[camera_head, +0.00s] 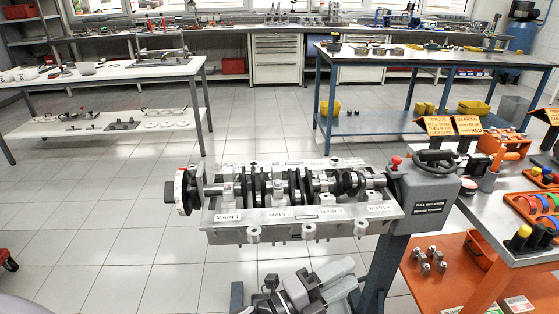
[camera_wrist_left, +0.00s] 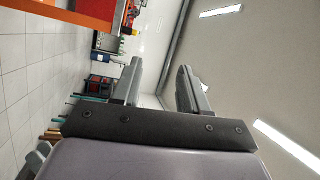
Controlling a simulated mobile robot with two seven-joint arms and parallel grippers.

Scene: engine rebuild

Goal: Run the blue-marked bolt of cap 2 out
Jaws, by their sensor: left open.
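The engine block (camera_head: 350,228) sits on a stand with the crankshaft (camera_head: 295,187) lying along its top. White labels run along its near side, including the MAIN 2 label (camera_head: 280,214). I cannot make out cap 2 itself or any blue-marked bolt at this size. My left gripper (camera_head: 349,275) is low in front of the block, below its near edge, its fingers pointing right. In the left wrist view both fingers of the left gripper (camera_wrist_left: 158,82) stand apart with nothing between them. My right gripper does not show.
The grey stand head (camera_head: 422,200) with a red knob is at the block's right end. An orange-shelved cart (camera_head: 452,272) with trays and signs stands at right. A white table (camera_head: 105,75) is at back left and a blue-framed bench (camera_head: 430,58) at back right.

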